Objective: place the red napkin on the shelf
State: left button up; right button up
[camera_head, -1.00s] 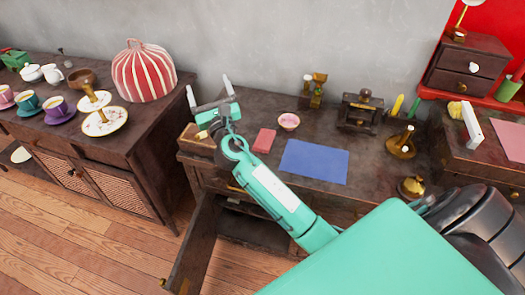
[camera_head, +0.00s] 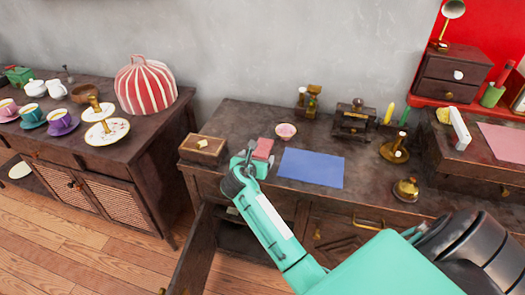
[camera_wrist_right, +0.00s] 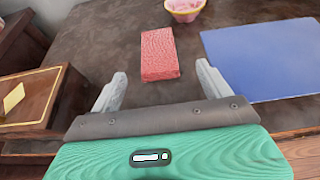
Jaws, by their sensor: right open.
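The red napkin (camera_head: 263,149) is a small folded rectangle lying on the middle cabinet's top, left of a blue cloth. In the right wrist view the red napkin (camera_wrist_right: 160,53) lies just beyond my fingers, roughly centred between them and not touched. My right gripper (camera_head: 256,158) is at the near side of the napkin, low over the cabinet's front edge. The right gripper (camera_wrist_right: 161,85) is open and empty, with one finger on each side. An open shelf space (camera_head: 240,238) shows under the cabinet top behind a swung-out door. My left gripper is not in view.
A wooden box (camera_head: 202,149) stands left of the napkin, a pink bowl (camera_head: 286,131) behind it, and the blue cloth (camera_head: 311,168) to its right. The open door (camera_head: 196,255) juts out at the front. A brass bell (camera_head: 406,190) sits farther right.

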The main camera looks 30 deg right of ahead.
aim_at(262, 149)
jog(key=shift+x, duration=0.8)
jog(key=b+x, duration=0.1)
jog(key=x, duration=0.3)
jog(key=shift+w+a+f, duration=0.1)
jog(key=shift+w+f, duration=0.05)
jog(key=shift+w, duration=0.1)
jog(key=shift+w+d+f, duration=0.2)
jog(key=shift+w+d, duration=0.05)
jog(key=shift+d, duration=0.15)
jog(key=c, duration=1.1)
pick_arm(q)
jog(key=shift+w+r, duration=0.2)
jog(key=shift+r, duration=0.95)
pick_arm(e)
jog(key=shift+r, duration=0.1)
jog(key=shift+c, duration=0.2)
